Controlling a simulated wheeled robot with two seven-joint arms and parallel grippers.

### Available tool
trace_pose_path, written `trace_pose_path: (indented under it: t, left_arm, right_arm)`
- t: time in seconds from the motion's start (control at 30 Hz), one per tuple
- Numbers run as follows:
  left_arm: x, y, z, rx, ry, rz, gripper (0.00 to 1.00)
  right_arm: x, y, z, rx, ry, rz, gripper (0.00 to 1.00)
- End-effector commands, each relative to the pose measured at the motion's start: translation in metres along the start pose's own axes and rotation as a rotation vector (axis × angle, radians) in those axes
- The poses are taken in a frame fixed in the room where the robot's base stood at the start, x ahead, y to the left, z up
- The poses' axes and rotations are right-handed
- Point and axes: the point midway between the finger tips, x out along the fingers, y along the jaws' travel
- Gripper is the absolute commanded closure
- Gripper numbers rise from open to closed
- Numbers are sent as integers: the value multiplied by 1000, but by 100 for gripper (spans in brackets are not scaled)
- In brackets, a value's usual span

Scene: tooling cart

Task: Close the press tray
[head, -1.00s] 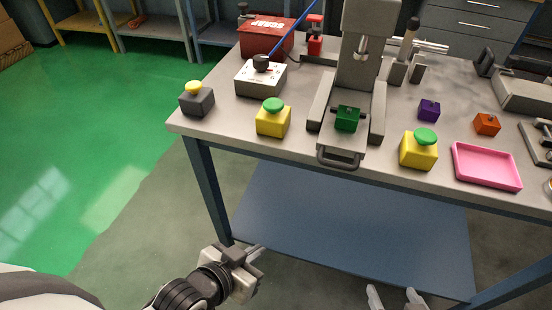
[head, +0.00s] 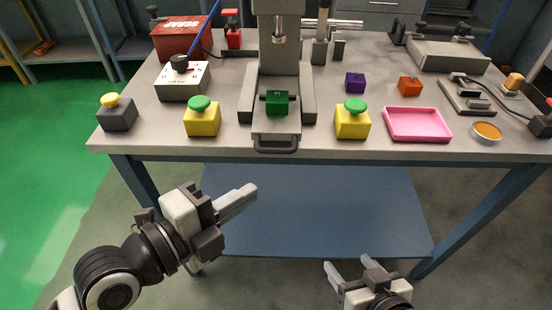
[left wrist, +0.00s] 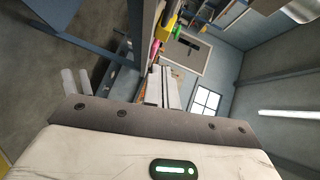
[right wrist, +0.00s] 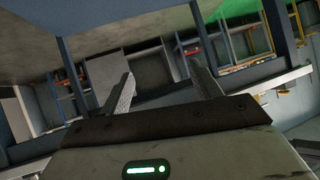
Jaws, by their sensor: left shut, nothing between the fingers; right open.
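The press (head: 280,50) stands at the middle of the table. Its tray (head: 276,130) sticks out toward the front edge, with a dark handle (head: 276,148) at its front end. A green block (head: 277,103) sits on the tray, in front of the press column. My left gripper (head: 249,191) is shut and empty, below and in front of the table edge, left of the handle. Its fingers also show in the left wrist view (left wrist: 168,85). My right gripper (head: 347,266) is open and empty, lower and right of the handle. Both are apart from the tray.
Yellow boxes with green buttons stand left (head: 202,120) and right (head: 352,121) of the tray. A pink tray (head: 417,124), purple block (head: 355,83) and orange block (head: 410,86) lie to the right. A grey box with a yellow button (head: 117,115) stands far left. A blue shelf (head: 320,210) lies below.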

Motion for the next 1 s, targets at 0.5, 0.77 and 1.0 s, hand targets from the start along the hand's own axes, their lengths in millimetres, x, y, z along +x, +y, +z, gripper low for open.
trace_pose_path:
  t: [0.5, 0.77, 1.0]
  left_arm:
    - [92, -1, 18, -3, -3, 0, 100]
    - [102, 0, 29, -3, -2, 0, 100]
    - [102, 1, 29, -3, -3, 1, 100]
  right_arm:
    - [-2, 2, 4, -16, -25, 11, 37]
    - [-2, 2, 1, -19, -21, 10, 37]
    - [-2, 2, 1, -20, -21, 9, 37]
